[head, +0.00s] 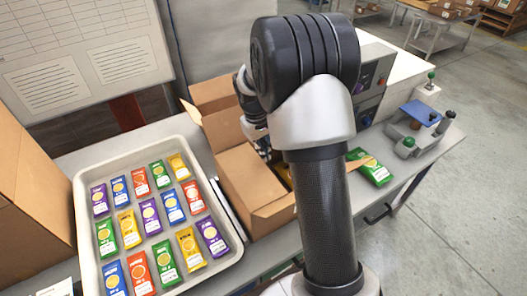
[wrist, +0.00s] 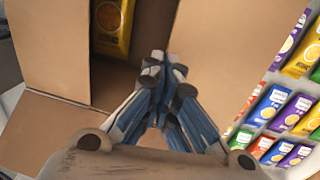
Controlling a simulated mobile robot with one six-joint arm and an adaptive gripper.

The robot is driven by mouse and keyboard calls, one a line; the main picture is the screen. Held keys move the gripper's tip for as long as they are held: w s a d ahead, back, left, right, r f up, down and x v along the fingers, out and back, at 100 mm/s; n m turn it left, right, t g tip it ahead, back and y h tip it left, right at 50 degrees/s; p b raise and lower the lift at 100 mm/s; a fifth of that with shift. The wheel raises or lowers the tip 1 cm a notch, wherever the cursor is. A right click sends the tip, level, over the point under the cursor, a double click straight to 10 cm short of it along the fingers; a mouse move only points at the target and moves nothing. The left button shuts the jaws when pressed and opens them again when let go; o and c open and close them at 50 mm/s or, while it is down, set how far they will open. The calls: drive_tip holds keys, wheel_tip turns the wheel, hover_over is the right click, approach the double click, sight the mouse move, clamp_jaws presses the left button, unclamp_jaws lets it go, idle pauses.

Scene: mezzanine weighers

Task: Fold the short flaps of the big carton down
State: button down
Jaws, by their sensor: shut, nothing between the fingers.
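The big carton (head: 247,178) is open on the bench, in the middle of the head view and partly behind my arm. A back flap (head: 213,90) stands up, a narrow flap (head: 191,113) slants out at the left corner, and a front flap (head: 274,213) sticks outward. In the wrist view, a yellow packet (wrist: 112,28) lies inside the carton, with cardboard panels on both sides (wrist: 45,45) (wrist: 222,50). My gripper (wrist: 163,62) is shut and empty, above the carton's opening. Whether it touches cardboard is unclear. In the head view my arm hides its fingertips.
A pale tray (head: 84,215) with rows of coloured packets stands left of the carton. Another brown carton (head: 32,200) is at the far left. A green packet (head: 374,172) lies on the bench at right, near a device with a blue plate (head: 420,112). A board stands behind.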

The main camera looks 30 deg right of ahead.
wheel_tip(320, 180, up, 13)
drive_tip(key=p, duration=0.3)
drive_tip(key=s+a+r+t+b, duration=0.2)
drive_tip(key=s+a+r+b, duration=0.3)
drive_tip(key=s+a, duration=0.55)
drive_tip(key=s+a+f+t+b, duration=0.1)
drive_tip(key=s+a+f+b, duration=0.1)
drive_tip(key=s, duration=0.6)
drive_tip(key=s+a+f+t+y+b, duration=0.1)
drive_tip(key=s+a+f+b, duration=0.1)
drive_tip(key=s, duration=0.7)
drive_tip(key=shift+a+f+t+y, duration=0.15)
drive_tip(key=shift+f+t+y, duration=0.15)
drive_tip(key=shift+f, duration=0.45)
